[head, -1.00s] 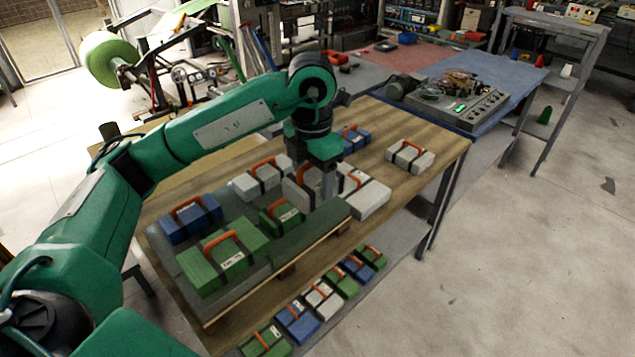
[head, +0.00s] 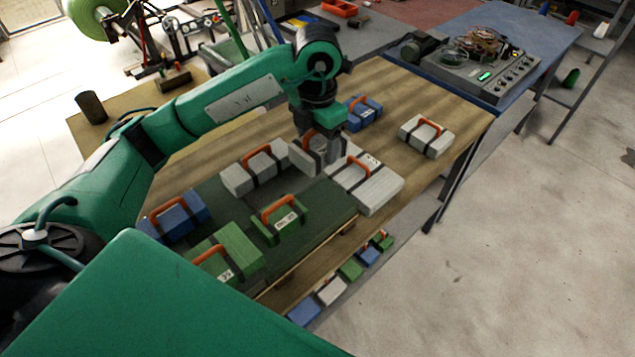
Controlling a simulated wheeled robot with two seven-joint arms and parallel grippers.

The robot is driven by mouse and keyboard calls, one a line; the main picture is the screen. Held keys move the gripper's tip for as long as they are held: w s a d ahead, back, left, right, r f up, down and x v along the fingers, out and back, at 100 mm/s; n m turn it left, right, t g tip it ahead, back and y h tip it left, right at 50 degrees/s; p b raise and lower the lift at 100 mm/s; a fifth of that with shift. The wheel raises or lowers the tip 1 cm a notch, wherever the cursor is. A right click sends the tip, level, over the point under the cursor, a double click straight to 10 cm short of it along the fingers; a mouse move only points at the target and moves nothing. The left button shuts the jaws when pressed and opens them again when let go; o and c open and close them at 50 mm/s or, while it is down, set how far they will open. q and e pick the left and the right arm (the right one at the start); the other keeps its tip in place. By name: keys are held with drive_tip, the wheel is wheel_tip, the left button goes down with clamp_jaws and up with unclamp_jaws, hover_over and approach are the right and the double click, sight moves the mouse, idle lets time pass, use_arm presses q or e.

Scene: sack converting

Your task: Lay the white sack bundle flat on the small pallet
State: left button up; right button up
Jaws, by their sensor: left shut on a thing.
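A white sack bundle (head: 302,157) with an orange handle is in my left gripper (head: 329,166), which is shut on it. The bundle looks tilted up on edge, and the gripper partly hides it. It is over the far edge of the small pallet (head: 335,208), which has a dark grey-green top and a wooden edge. I cannot tell whether the bundle touches anything below. A second white bundle (head: 380,192) lies just right of the gripper, at the pallet's far right end. My right gripper is out of view.
A white bundle (head: 238,181), green bundles (head: 292,231) and (head: 238,246), and a blue bundle (head: 172,226) lie on or beside the pallet. A blue bundle (head: 355,121) and a white one (head: 415,139) lie on the wooden table (head: 440,105). Bare tabletop shows between them.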

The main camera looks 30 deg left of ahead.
use_arm(q)
wheel_tip(320, 180, down, 5)
drive_tip(key=shift+s+r, duration=0.1)
drive_tip(key=shift+r, duration=0.05)
wheel_tip(320, 180, down, 4)
drive_tip(key=shift+f+p, duration=0.2)
drive_tip(key=shift+p, duration=0.65)
drive_tip(key=shift+f, duration=0.5)
wheel_tip(320, 180, down, 3)
drive_tip(key=shift+f+p, duration=0.1)
drive_tip(key=shift+p, duration=0.5)
drive_tip(key=shift+f, duration=0.2)
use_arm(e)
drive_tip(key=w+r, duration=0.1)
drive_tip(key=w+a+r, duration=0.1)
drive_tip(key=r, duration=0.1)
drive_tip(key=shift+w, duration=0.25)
